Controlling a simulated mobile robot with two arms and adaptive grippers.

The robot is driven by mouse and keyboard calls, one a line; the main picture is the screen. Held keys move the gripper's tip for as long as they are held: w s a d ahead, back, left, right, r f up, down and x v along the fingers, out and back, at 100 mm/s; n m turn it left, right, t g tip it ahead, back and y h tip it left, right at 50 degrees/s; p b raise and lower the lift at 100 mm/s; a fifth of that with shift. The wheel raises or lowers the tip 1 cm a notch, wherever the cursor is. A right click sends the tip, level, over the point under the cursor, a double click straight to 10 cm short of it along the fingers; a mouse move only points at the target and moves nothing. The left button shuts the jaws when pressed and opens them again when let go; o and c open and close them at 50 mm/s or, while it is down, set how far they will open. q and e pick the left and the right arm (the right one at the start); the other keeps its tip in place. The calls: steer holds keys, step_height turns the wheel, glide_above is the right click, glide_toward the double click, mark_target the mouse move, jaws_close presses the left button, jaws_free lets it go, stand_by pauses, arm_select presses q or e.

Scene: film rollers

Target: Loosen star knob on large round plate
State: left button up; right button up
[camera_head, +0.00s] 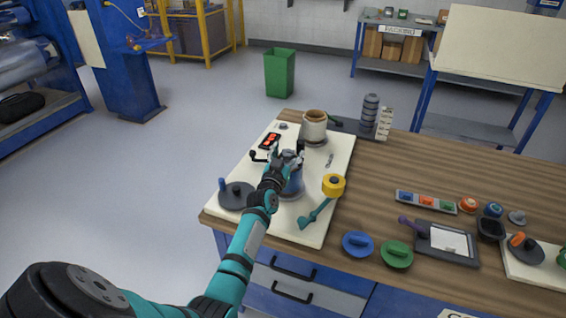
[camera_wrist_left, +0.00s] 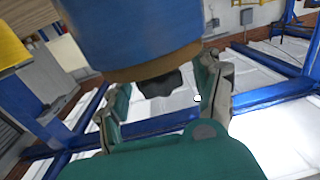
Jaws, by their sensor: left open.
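My left gripper (camera_head: 287,160) is at the top of a blue roll (camera_head: 296,183) that stands on the cream mat (camera_head: 312,222). The gripper and arm hide much of the roll. In the left wrist view, the left gripper (camera_wrist_left: 163,90) is open. A dark lobed knob (camera_wrist_left: 160,84) shows between its fingers, beside the tan-edged end of the blue roll (camera_wrist_left: 130,30). I cannot tell whether the fingers touch the knob. A dark round plate (camera_head: 238,199) with a blue upright handle lies at the mat's left. My right gripper is out of view.
A cream roll (camera_head: 314,126) stands behind the gripper. A yellow-headed tool (camera_head: 333,185) is close on the right. The wooden table (camera_head: 400,165) has free room right of the mat.

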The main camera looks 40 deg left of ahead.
arm_select(q)
steer(key=v, duration=1.1)
steer(key=shift+s, duration=0.35)
steer(key=shift+d, duration=0.1)
